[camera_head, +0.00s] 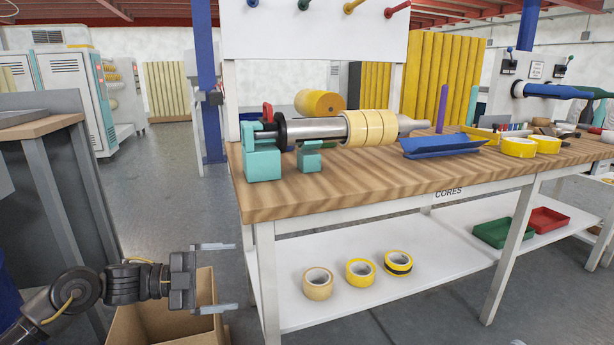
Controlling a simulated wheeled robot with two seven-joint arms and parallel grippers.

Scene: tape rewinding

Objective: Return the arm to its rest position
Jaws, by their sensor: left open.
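My left arm comes in from the lower left. Its gripper (219,277) is open and empty, its two fingers pointing right, in front of the workbench's left leg and over a cardboard box. The rewinding machine (264,160) stands on the wooden bench top (330,191), with a teal base and a grey horizontal shaft (315,129). Several tan tape rolls (370,128) sit side by side on the shaft. A red part (268,111) shows at the machine's left end. The gripper is apart from the machine, lower and to its left. My right gripper is not in view.
The open cardboard box (160,322) stands on the floor. A lower shelf (385,257) holds three tape rolls (360,271), a green tray (492,232) and a red tray (542,220). A blue tray (445,145) and yellow rolls (518,147) lie on the bench.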

